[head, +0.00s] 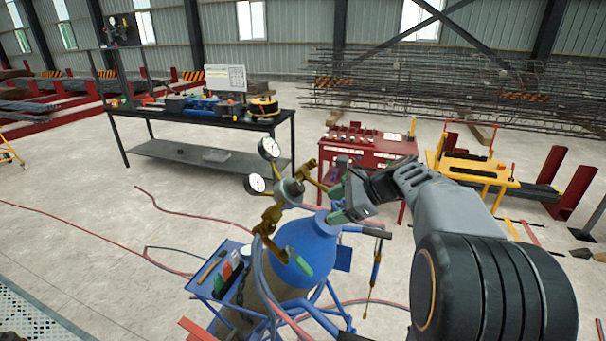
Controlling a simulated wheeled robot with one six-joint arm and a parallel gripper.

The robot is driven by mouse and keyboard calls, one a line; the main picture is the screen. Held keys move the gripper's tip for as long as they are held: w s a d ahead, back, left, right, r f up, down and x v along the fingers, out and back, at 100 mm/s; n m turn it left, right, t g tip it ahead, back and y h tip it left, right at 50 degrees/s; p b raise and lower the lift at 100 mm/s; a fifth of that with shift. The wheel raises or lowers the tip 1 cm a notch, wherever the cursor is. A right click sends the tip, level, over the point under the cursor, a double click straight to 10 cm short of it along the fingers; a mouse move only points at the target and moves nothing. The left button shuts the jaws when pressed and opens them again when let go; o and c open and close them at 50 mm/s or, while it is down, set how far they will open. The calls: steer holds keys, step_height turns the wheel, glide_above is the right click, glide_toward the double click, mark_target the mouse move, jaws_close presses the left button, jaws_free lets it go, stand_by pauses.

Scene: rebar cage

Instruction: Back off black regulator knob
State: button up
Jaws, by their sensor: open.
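A regulator (291,190) with brass fittings sits above a blue gas cylinder (308,243). Two white-faced gauges, an upper one (270,147) and a lower one (256,184), stand on its left side. My gripper (341,204) comes in from the right, just right of the regulator and above the cylinder's right shoulder. Its jaws are open and point left toward the regulator. I see nothing between them. They look apart from the regulator, but depth is hard to judge.
The cylinder stands in a blue cart with a small blue tray (216,279) on its left. Red and blue hoses lie on the floor. Behind are a red bench (368,152), a black workbench (205,121), a yellow machine (470,170) and rebar cages (430,85). Floor at left is mostly open.

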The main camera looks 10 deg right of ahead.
mark_target(301, 187)
steer(key=w+d+r+m+t+y+p, duration=0.1)
steer(key=w+d+r+m+t+y, duration=0.1)
steer(key=w+d+r+m, duration=0.25)
steer(key=p+x, duration=0.2)
steer(key=x, duration=1.1)
steer(key=shift+s+a+r+p, duration=0.15)
steer(key=shift+a+p, duration=0.1)
steer(key=shift+p, duration=0.15)
steer(key=shift+n, duration=0.25)
steer(key=c, duration=0.9)
